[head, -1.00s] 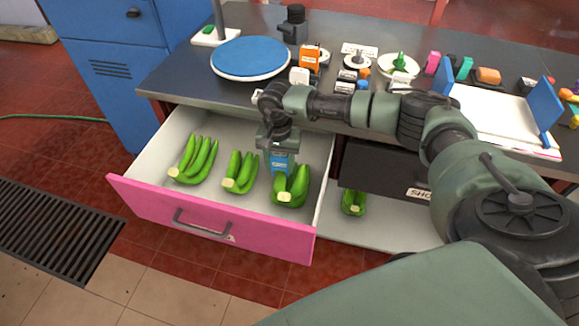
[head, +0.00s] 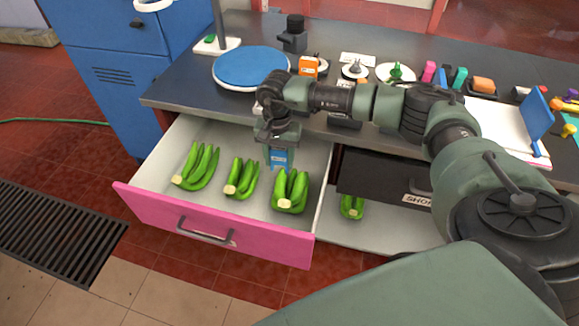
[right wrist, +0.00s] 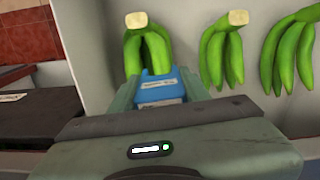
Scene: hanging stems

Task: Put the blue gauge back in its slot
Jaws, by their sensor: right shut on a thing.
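My right gripper (head: 279,146) points down over the open pink-fronted drawer (head: 215,225) and is shut on a blue block with a pale label, the blue gauge (head: 279,159). In the head view the gauge hangs just behind the rightmost green banana bunch (head: 291,192). In the right wrist view the gauge (right wrist: 162,90) sits between the fingers, in front of that bunch (right wrist: 148,50). I cannot tell whether they touch. I cannot make out an empty slot for the gauge. My left gripper is not in view.
Two more banana bunches (head: 197,168) (head: 240,179) lie in the drawer. Another bunch (head: 352,207) lies lower right, below a dark drawer (head: 375,172). The dark worktop (head: 190,88) holds a blue round pad (head: 250,68), an orange block (head: 309,66) and several small items. My arm crosses above its front edge.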

